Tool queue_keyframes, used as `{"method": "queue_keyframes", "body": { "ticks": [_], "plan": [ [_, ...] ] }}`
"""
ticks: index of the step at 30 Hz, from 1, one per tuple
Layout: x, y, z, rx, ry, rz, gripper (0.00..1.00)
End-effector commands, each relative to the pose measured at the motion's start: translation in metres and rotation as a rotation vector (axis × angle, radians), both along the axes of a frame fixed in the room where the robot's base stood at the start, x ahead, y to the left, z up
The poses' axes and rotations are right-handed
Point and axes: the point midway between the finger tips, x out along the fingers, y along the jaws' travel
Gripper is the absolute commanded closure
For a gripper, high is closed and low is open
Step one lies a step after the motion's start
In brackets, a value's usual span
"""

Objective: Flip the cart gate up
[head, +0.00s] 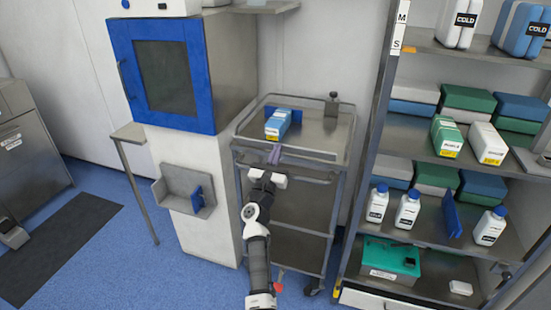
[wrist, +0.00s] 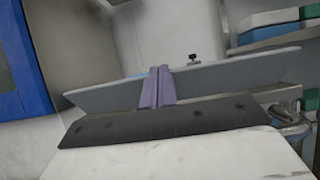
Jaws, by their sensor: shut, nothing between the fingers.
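The metal cart (head: 341,133) stands in the middle of the head view, between the blue-doored cabinet and the shelf rack. A flat grey strip that looks like its gate (head: 315,154) runs along the front of its top; I cannot tell its exact tilt. The wrist view shows a wide grey panel (wrist: 225,84) of the cart just beyond the fingers. My gripper (head: 275,154) is at the cart's front top edge, left of its middle. Its purple fingers (wrist: 157,86) are shut together with nothing between them. Whether they touch the panel is unclear.
A blue and white box (head: 278,124) and a small dark-topped item (head: 332,105) are on the cart top. The blue-doored cabinet (head: 168,75) is close on the left. The shelf rack (head: 372,120) with boxes and bottles is close on the right. Floor is open at front left.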

Motion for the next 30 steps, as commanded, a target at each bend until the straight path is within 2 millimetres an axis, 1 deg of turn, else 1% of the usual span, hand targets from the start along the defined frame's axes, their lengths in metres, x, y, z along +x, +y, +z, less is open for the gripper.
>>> {"method": "queue_keyframes", "body": {
  "ticks": [1,3,11,30],
  "plan": [
    [0.001,-0.001,0.005,0.000,0.000,0.000,1.00],
    [0.002,0.001,0.008,0.012,0.021,0.003,1.00],
    [0.008,-0.002,0.014,0.047,0.129,0.004,1.00],
    [0.032,-0.010,0.027,0.043,0.126,0.001,1.00]
  ]
}}
